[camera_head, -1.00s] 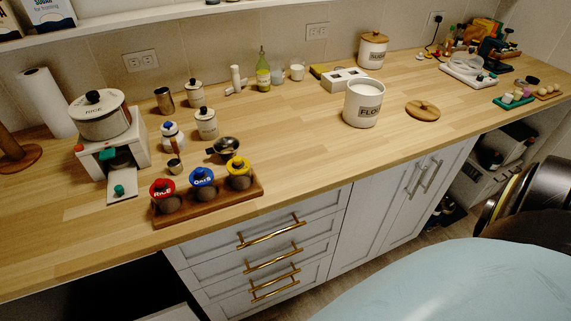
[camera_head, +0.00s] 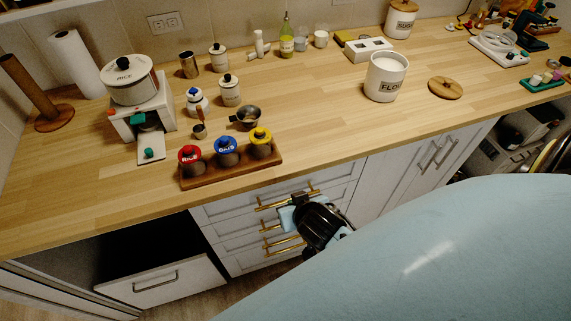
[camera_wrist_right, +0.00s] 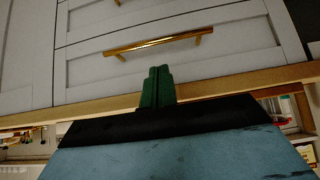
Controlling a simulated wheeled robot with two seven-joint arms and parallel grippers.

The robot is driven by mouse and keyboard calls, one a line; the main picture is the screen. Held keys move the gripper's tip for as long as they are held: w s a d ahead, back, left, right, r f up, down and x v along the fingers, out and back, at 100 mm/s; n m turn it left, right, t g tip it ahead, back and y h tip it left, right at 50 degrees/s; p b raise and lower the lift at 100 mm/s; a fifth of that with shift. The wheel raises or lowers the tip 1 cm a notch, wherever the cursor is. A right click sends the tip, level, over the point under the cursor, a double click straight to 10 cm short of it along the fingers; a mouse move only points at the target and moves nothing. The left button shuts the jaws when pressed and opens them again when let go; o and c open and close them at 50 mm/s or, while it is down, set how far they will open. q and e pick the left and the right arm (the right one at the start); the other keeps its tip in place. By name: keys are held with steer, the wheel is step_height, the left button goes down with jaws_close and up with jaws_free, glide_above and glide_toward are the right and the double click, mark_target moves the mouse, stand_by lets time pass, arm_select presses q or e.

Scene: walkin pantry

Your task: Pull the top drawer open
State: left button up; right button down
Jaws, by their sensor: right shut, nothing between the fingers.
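The top drawer (camera_head: 232,205) is a pale panelled front under the wooden counter, and it looks shut. Its gold bar handle (camera_head: 268,205) is partly hidden by my right gripper (camera_head: 288,208). In the right wrist view, which looks upside down, the handle (camera_wrist_right: 160,43) runs across above the shut green fingers (camera_wrist_right: 157,88). The fingers are empty, and the handle is not between them. A small gap shows between fingertips and handle in that picture; I cannot tell the depth. My left gripper is not in view.
Lower drawers with gold handles (camera_head: 284,247) sit below, partly behind my right arm. The counter (camera_head: 320,125) overhangs the drawers. A rack with red, blue and yellow-lidded jars (camera_head: 227,152) stands near its front edge. A white drawer (camera_head: 160,285) is at lower left.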

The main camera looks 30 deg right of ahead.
steer(key=b, duration=0.2)
glide_toward(281, 193)
steer(key=x, duration=0.5)
steer(key=shift+d, duration=0.1)
steer(key=shift+s, duration=0.15)
